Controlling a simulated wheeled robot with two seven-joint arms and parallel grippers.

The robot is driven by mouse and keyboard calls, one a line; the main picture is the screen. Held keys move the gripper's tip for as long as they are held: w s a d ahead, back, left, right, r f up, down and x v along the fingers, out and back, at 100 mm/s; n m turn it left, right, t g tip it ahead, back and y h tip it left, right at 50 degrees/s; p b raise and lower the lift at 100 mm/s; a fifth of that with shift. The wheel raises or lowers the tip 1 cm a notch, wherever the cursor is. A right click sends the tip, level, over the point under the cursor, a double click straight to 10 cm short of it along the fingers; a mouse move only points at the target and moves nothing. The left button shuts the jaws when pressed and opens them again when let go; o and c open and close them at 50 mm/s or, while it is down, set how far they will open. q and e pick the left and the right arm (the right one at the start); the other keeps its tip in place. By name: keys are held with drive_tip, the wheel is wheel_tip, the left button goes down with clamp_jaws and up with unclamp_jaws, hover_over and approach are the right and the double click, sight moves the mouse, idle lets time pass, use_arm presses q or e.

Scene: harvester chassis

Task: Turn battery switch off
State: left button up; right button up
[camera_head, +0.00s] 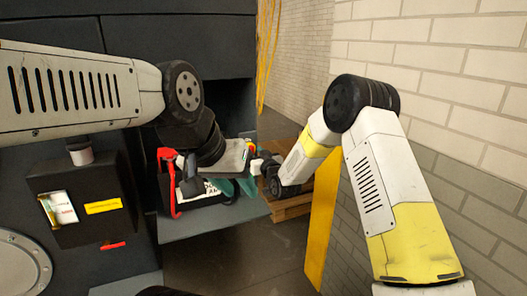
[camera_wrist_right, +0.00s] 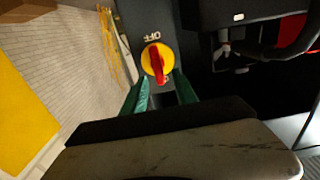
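The battery switch (camera_wrist_right: 157,63) has a yellow round face and a red handle, with a white OFF label beside it, upside down in the right wrist view. In the head view the switch (camera_head: 250,145) is small and partly hidden. My right gripper (camera_wrist_right: 160,92) is open, its green fingers apart on either side of the handle's near end; contact cannot be told. In the head view my right gripper (camera_head: 260,163) is close to the switch and mostly hidden. My left gripper (camera_head: 236,188) points down in front of the battery, its teal fingers apparently apart.
A black battery with a white label (camera_head: 190,187) and a red cable (camera_head: 173,190) sits on a grey shelf (camera_head: 190,226). A wooden pallet (camera_head: 291,209) and a yellow panel (camera_head: 321,220) stand to the right, before a brick wall (camera_head: 445,65). Yellow cables (camera_head: 266,50) hang behind.

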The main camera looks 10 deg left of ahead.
drive_tip(key=shift+x, duration=0.9)
clamp_jaws()
